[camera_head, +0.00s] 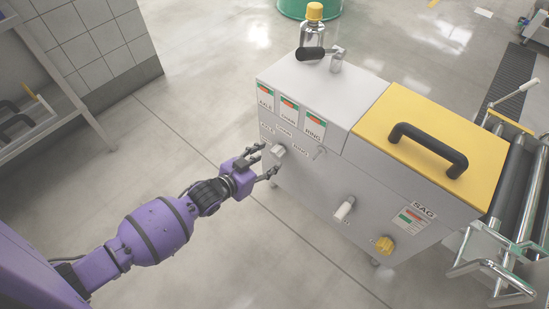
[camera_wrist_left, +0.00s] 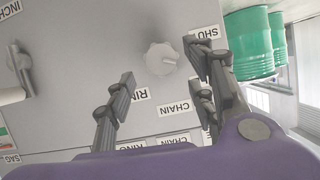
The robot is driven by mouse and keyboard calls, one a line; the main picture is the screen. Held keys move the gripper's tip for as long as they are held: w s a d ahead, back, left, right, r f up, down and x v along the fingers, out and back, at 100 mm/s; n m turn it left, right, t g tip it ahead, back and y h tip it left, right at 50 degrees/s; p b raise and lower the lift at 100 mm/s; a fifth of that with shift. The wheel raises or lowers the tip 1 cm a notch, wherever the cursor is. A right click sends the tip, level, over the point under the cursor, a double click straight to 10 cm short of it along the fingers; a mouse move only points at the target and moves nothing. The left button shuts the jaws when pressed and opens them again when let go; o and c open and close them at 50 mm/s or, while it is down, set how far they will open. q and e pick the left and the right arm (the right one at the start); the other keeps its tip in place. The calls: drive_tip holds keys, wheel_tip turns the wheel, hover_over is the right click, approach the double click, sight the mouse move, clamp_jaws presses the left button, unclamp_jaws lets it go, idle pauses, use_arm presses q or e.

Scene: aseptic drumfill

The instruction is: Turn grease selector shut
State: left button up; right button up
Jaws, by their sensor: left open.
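The grease selector is a pale grey round knob (camera_wrist_left: 162,58) on the grey front panel of the machine. In the left wrist view, SHUT, CHAIN and RING labels stand around it; which one its pointer faces is hard to tell. It shows small in the head view (camera_head: 279,150), partly behind my fingers. My left gripper (camera_head: 266,160) is open in front of the panel. In the left wrist view its fingers (camera_wrist_left: 163,66) stand apart on either side of the knob, with no clear contact. My right gripper is not in view.
The machine has a yellow lid (camera_head: 405,120) with a black handle, a white-handled lever (camera_head: 343,209) and a yellow knob (camera_head: 383,244). A bottle with a yellow cap (camera_head: 312,28) stands behind. Green drums (camera_wrist_left: 248,45) stand beyond. The floor left of the machine is clear.

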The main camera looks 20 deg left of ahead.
sight(275, 156)
use_arm(q)
drive_tip(key=b+x, duration=0.1)
drive_tip(key=x, duration=0.4)
drive_tip(key=shift+f+b, duration=0.1)
drive_tip(key=shift+b, duration=0.2)
drive_tip(key=shift+s, duration=0.1)
drive_tip(key=c, duration=1)
drive_tip(key=shift+n+h, duration=0.5)
drive_tip(key=shift+c, duration=0.2)
drive_tip(key=shift+n, duration=0.5)
